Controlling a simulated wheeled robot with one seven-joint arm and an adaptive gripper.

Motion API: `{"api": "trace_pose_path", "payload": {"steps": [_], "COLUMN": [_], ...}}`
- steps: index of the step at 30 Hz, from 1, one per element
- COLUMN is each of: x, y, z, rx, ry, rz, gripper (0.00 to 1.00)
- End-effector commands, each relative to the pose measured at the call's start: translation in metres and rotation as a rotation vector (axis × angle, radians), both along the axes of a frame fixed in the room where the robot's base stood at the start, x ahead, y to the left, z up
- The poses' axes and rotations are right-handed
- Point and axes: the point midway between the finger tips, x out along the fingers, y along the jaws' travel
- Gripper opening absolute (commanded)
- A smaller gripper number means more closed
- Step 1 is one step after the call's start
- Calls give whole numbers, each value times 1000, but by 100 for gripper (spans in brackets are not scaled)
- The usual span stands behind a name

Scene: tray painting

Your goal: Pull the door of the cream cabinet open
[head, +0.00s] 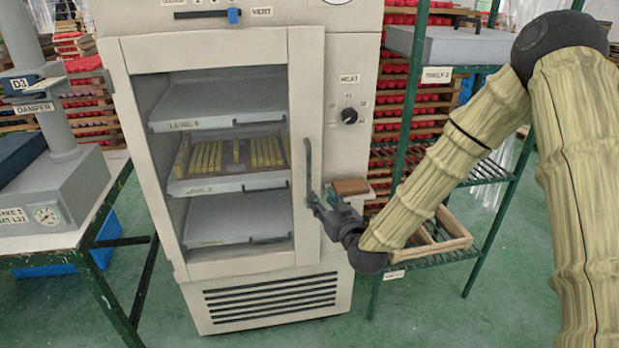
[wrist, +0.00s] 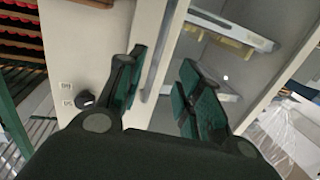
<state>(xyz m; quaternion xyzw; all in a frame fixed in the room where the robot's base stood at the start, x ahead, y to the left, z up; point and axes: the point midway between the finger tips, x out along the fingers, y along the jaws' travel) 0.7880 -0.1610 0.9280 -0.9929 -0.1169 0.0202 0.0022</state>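The cream cabinet (head: 345,60) stands in the middle of the head view. Its door (head: 306,100) has a cream frame around a large window and looks flush with the body. A dark upright handle (head: 308,160) is on the door's right side; a grey bar, likely this handle, also shows in the wrist view (wrist: 157,65). My gripper (head: 318,202) is at the handle's lower end. In the wrist view my gripper (wrist: 165,95) has its fingers spread, with the bar appearing between them. Contact cannot be told.
Shelves with trays (head: 232,160) show through the window. A knob (head: 349,116) and a small ledge with a brown block (head: 351,186) are right of the door. A green rack (head: 480,170) stands to the right, a table (head: 60,240) to the left. The floor in front is clear.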

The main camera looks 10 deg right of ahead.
Motion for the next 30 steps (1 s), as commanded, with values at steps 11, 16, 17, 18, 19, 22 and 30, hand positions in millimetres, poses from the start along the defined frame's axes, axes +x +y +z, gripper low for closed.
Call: {"api": "trace_pose_path", "payload": {"steps": [11, 16, 17, 18, 19, 22, 30], "x": [33, 60, 65, 71, 75, 89, 109], "y": [4, 11, 12, 14, 15, 19, 23], "z": [19, 18, 18, 18, 18, 18, 17], "rx": [2, 1, 2, 1, 2, 1, 1], "ry": [-45, -44, -43, -43, -43, -42, -41], "rz": [-5, -5, -4, -4, -4, -3, -3], "gripper": [35, 35, 35, 35, 35, 35, 35]}}
